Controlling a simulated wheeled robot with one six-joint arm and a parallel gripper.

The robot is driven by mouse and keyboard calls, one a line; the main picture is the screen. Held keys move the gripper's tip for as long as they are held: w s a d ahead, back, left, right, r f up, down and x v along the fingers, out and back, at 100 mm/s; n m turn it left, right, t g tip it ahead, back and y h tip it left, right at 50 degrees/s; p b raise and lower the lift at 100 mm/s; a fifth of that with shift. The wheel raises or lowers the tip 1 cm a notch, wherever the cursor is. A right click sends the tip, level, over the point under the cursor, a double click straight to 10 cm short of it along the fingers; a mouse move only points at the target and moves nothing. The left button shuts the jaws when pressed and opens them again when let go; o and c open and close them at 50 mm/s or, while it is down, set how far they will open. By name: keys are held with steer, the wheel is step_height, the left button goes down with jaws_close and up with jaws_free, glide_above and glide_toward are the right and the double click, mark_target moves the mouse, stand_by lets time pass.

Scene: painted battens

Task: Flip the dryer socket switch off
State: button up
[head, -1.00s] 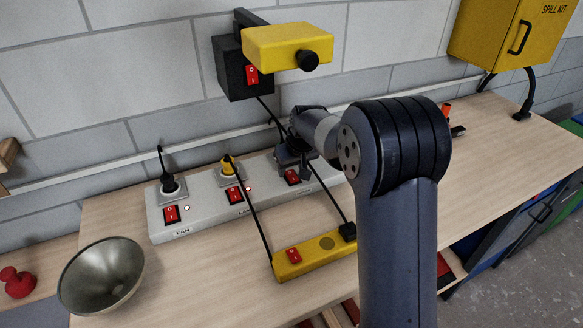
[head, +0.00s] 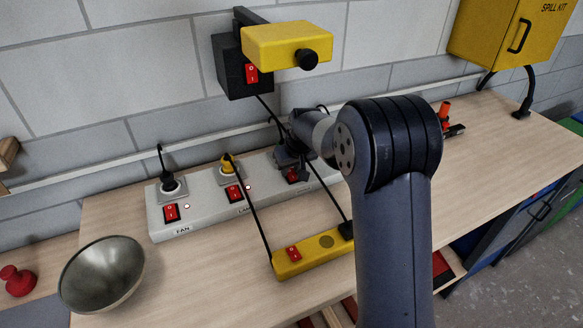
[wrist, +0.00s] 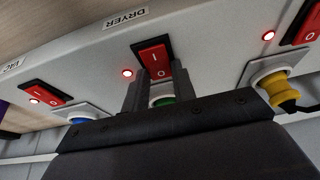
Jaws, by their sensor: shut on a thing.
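The dryer switch (wrist: 153,58) is a red rocker under the DRYER label (wrist: 127,18) in the wrist view. The small light (wrist: 127,73) beside it glows red. My gripper (wrist: 160,80) is shut on the dryer switch, with its two dark fingers at the rocker's near edge. A green plug (wrist: 162,101) shows between the fingers. In the head view my gripper (head: 298,170) is at the strip's right part and partly covers the dryer switch (head: 291,175). The rocker's exact tilt is hard to tell.
The white power strip (head: 212,220) also has a fan switch (head: 171,212) and a lamp switch (head: 235,194). A yellow switch bar (head: 310,256) with black cords lies in front. A metal bowl (head: 102,274) stands at left. A yellow box (head: 287,47) juts from the wall above.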

mark_target(292, 175)
steer(key=shift+w+r+g+p, duration=0.15)
steer(key=shift+r+g+p, duration=0.15)
steer(key=shift+p, duration=1.05)
steer(key=g+h+p, duration=0.1)
steer(key=p, duration=0.1)
steer(key=shift+w+a+f+p, duration=0.1)
steer(key=shift+w+a+p, duration=0.1)
steer(key=shift+p, duration=0.2)
steer(key=shift+f+g+p, duration=0.2)
steer(key=shift+g+p, duration=0.2)
steer(key=shift+g, duration=0.1)
steer(key=o, duration=1)
steer(key=r, duration=0.2)
steer(key=r+b, duration=0.1)
steer(key=r, duration=0.2)
steer(key=s+r, duration=0.1)
steer(key=r, duration=0.1)
steer(key=shift+d+r+b, duration=0.2)
steer(key=shift+d+b, duration=0.05)
steer(key=shift+b, duration=0.1)
